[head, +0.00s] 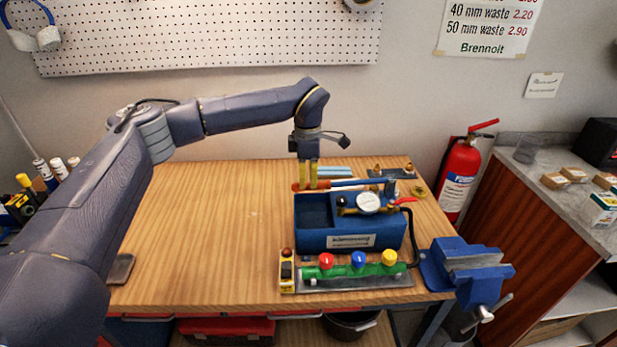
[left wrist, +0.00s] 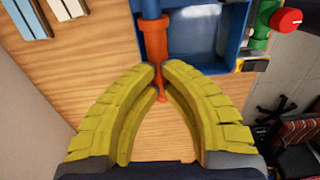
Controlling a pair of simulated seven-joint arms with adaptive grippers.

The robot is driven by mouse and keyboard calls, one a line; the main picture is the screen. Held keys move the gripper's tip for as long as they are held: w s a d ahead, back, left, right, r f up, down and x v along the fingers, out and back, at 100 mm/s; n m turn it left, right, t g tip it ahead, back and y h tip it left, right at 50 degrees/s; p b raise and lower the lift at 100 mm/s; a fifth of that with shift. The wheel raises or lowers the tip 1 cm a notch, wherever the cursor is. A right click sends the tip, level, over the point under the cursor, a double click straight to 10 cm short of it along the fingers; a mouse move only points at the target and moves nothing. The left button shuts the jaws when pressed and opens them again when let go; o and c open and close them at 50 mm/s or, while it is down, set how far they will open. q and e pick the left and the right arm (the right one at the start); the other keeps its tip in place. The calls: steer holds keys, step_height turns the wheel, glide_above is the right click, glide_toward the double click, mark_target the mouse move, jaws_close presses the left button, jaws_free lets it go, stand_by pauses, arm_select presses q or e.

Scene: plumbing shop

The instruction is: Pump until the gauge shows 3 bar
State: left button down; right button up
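The blue test pump (head: 350,240) stands on the wooden bench, with an open trough on its left and a white-faced gauge (head: 368,202) on top. The gauge needle is too small to read. The pump lever (head: 355,182) lies almost level along the pump's back and ends at the left in an orange grip (head: 325,184). My left gripper (head: 308,186) points down at this grip. In the left wrist view its yellow fingers (left wrist: 161,72) close in on both sides of the orange grip (left wrist: 154,38), with little gap. My right gripper is not in view.
A manifold with red, blue and yellow knobs (head: 358,260) lies before the pump, beside a yellow level (head: 288,272). A blue vise (head: 467,268) sits at the bench's right corner. Light blue bars (head: 330,171) lie behind. The bench's left half is mostly clear.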

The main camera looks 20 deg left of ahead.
arm_select(q)
step_height(320, 180, up, 14)
steer(key=d, duration=0.2)
steer(key=shift+w, duration=0.4)
steer(key=shift+f, duration=0.1)
steer(key=shift+s+a+f, duration=0.15)
steer(key=shift+a+f, duration=0.2)
steer(key=shift+f, duration=2)
steer(key=shift+s+a+f, duration=0.1)
steer(key=shift+a+f, duration=0.25)
steer(key=shift+f, duration=1.95)
steer(key=shift+s+a+f, duration=0.15)
steer(key=shift+a+f, duration=0.2)
steer(key=shift+f, duration=2)
step_height(320, 180, up, 14)
steer(key=d, duration=0.2)
steer(key=shift+w, duration=0.4)
steer(key=shift+d, duration=0.1)
steer(key=shift+s+a+f, duration=0.15)
steer(key=shift+a+f, duration=0.2)
steer(key=shift+f, duration=1.95)
steer(key=shift+s+a+f, duration=0.1)
steer(key=shift+a+f, duration=0.3)
steer(key=shift+f, duration=1.95)
steer(key=shift+s+a+f, duration=0.15)
steer(key=shift+a+f, duration=0.2)
steer(key=shift+f, duration=1.95)
